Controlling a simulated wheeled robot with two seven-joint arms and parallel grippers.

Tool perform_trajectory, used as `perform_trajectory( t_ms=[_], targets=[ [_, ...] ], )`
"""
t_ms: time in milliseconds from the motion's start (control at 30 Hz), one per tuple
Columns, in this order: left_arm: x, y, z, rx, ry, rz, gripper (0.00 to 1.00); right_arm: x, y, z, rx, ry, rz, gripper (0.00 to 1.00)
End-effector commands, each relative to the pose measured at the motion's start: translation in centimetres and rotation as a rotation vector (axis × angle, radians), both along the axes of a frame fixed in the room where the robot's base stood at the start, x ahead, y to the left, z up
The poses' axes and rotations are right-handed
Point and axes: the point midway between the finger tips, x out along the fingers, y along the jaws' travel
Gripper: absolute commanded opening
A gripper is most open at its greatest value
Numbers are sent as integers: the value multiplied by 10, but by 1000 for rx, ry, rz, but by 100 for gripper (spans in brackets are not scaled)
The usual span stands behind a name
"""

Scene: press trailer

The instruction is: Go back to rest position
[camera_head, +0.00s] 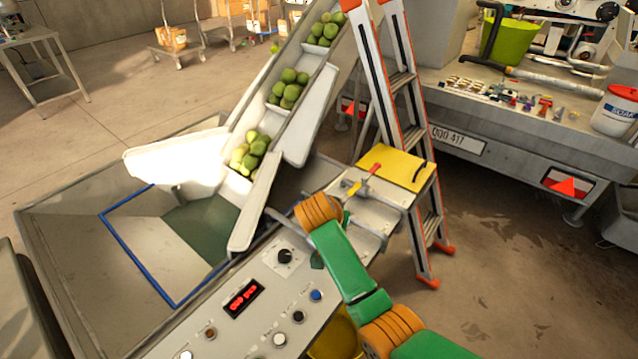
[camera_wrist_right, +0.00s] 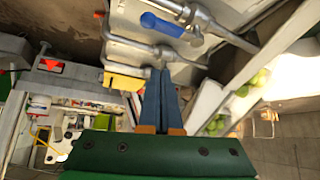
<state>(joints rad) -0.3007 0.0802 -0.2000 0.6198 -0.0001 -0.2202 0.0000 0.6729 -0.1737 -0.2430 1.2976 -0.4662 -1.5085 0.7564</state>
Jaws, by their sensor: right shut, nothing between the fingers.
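My right arm comes in from the lower right in the head view, with green links and orange joints. Its wrist is over the edge of the machine's control panel (camera_head: 240,318); its fingers cannot be made out clearly there. In the right wrist view my right gripper (camera_wrist_right: 160,75) shows two blue fingers pressed together with nothing between them. Pipes and a blue-handled valve (camera_wrist_right: 163,24) show beyond the fingertips. I cannot tell whether they touch the pipes. My left gripper is not in view.
A conveyor (camera_head: 262,165) carries green fruit above a metal hopper (camera_head: 75,225). The trailer (camera_head: 500,120) holds small items, a green bucket (camera_head: 510,42) and a white tub (camera_head: 616,112). Floor at lower right is clear.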

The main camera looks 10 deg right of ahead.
Motion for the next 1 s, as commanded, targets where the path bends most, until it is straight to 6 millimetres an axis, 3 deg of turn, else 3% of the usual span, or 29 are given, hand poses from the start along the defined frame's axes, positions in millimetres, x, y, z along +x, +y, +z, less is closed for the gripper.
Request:
perform_trajectory(
  t_ms=[67, 167, 300, 433, 600, 800, 933, 1000],
  targets=[
    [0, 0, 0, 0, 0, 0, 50, -1, -1, -2, 1, 3, 2, 0],
    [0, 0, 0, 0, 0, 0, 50, -21, -5, -26, 14, 50, 38, 0],
    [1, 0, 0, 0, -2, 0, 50, -88, -15, -78, 41, 166, 169, 0],
    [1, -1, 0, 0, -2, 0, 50, -144, -21, -101, 48, 240, 293, 0],
    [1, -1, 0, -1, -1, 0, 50, -204, -24, -110, 45, 302, 438, 0],
    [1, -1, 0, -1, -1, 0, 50, -260, -22, -104, 37, 352, 596, 0],
    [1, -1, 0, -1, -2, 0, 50, -290, -19, -95, 33, 376, 695, 0],
    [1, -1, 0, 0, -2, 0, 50, -287, -18, -111, 36, 387, 700, 0]
  ],
)
